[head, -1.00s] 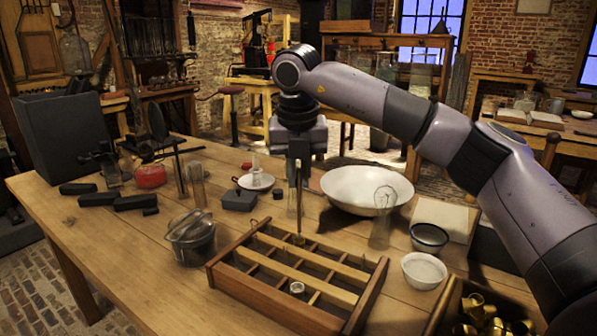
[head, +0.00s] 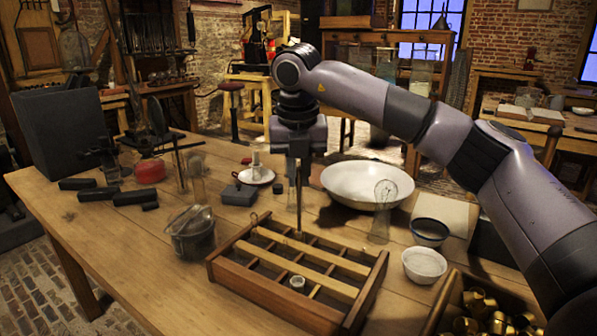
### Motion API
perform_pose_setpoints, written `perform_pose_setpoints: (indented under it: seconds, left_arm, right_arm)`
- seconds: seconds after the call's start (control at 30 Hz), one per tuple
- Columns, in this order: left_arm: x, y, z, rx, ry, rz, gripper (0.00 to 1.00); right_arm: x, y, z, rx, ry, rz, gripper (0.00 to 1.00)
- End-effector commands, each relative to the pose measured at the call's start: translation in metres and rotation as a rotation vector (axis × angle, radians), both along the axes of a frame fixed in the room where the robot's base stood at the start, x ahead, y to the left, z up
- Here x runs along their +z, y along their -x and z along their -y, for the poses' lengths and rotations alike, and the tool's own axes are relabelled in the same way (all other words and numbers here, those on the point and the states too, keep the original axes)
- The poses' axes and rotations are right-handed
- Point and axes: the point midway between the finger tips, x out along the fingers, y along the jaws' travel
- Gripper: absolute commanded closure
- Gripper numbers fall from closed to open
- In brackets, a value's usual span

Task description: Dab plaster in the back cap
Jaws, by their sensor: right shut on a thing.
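My right gripper (head: 298,160) is shut on a thin upright rod (head: 299,205), above the table. The rod's lower end reaches down to the back part of a divided wooden rack (head: 225,279). Whether it touches a cap there I cannot tell; no cap shows clearly at its tip. One small pale round cap (head: 297,283) sits in a front compartment of the rack. A small white bowl (head: 424,265) with pale contents, possibly the plaster, stands right of the rack. My left gripper is not in view.
A wide white basin (head: 345,181) and a clear glass flask (head: 382,215) stand behind the rack. A dark-rimmed bowl (head: 430,232) is at the right. A crate with brass pieces (head: 480,300) is at front right. A glass jar (head: 192,235) stands left of the rack.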

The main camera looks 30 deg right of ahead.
Motion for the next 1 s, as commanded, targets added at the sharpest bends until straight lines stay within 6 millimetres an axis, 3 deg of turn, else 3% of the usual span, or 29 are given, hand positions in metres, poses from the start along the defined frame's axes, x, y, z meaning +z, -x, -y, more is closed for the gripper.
perform_pose_setpoints:
  seconds: [1.0]
  left_arm:
    - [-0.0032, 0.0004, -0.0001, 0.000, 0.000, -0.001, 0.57]
  right_arm:
    - [-0.0055, 0.0000, 0.0001, 0.000, 0.000, 0.000, 1.00]
